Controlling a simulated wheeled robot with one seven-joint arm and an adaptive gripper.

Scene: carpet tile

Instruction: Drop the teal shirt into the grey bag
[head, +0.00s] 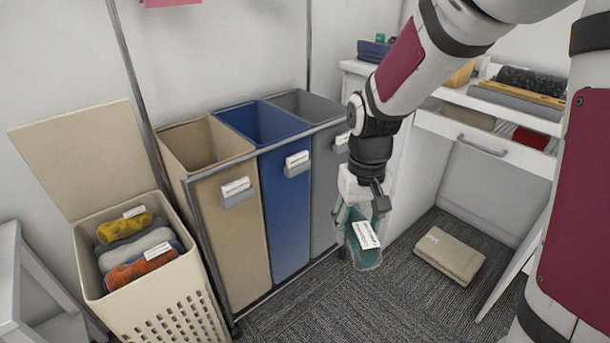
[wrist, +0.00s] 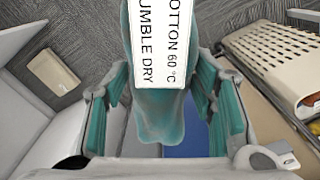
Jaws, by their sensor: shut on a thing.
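The teal shirt (head: 366,258) hangs from my gripper (head: 366,208) in the head view, with a white care label on its front. My gripper is shut on it. In the wrist view the shirt (wrist: 163,118) hangs between the two fingers (wrist: 165,112), its label reading cotton 60 °C, tumble dry. The grey bag (head: 325,185) is the rightmost of three bags in the sorter, with its open top (head: 302,103) facing up. The shirt hangs in front and to the right of it, outside the opening. My arm hides part of the grey bag's right side.
A beige bag (head: 233,225) and a blue bag (head: 285,215) stand left of the grey one. A lidded hamper (head: 165,310) holds several clothes. A folded beige cloth (head: 450,255) lies on the carpet. An open drawer (head: 485,142) is at right.

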